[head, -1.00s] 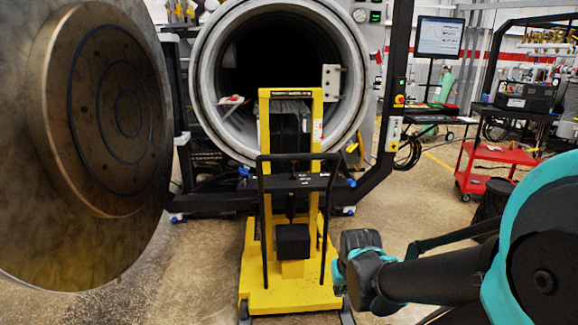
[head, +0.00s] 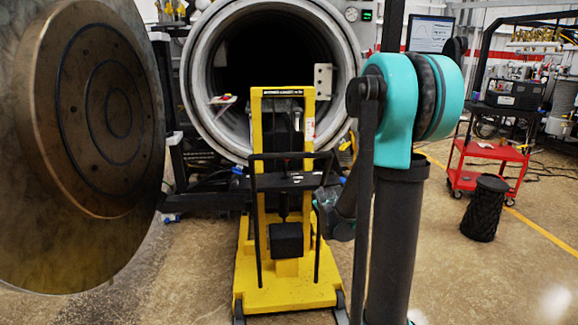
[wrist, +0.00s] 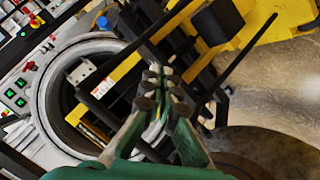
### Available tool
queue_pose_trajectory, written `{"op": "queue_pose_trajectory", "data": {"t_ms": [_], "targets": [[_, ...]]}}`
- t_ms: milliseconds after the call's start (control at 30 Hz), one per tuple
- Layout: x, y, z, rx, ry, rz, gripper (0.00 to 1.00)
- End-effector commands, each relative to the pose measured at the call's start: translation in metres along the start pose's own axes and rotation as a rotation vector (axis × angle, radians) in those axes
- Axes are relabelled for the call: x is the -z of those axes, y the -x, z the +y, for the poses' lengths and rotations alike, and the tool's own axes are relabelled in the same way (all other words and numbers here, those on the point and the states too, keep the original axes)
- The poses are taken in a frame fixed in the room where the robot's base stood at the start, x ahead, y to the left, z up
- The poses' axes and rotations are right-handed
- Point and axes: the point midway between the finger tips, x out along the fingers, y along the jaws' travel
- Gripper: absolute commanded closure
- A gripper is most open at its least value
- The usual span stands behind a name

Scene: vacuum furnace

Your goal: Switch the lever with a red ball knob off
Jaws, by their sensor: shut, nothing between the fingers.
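My gripper (wrist: 160,88) shows in the wrist view with its green fingers together and nothing between them. It points toward the yellow lift and the furnace opening. In the head view my arm stands upright right of the lift, and my gripper is mostly hidden behind it. I cannot clearly make out a lever with a red ball knob. A small red spot (wrist: 29,66) sits near the green-lit buttons on a light panel at the left of the wrist view; it is too small to tell what it is. My arm hides the furnace's right-hand control post in the head view.
A yellow lift (head: 285,285) with black handles stands before the round furnace opening (head: 200,75). The large open door (head: 35,245) fills the left side. A red cart (head: 490,152) and black bin (head: 484,210) stand at the right. Floor between bin and lift is clear.

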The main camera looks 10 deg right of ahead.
Motion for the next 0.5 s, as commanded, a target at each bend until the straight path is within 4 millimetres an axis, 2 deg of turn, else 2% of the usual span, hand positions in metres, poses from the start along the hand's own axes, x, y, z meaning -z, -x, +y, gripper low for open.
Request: {"op": "queue_pose_trajectory", "data": {"t_ms": [33, 233, 367, 500], "targets": [[0.014, -0.02, 0.007, -0.03, 0.048, 0.041, 1.0], [0.063, -0.085, 0.025, -0.169, 0.266, 0.211, 1.0], [0.089, -0.123, 0.027, -0.265, 0.409, 0.317, 1.0], [0.109, -0.157, 0.019, -0.372, 0.563, 0.427, 1.0]]}}
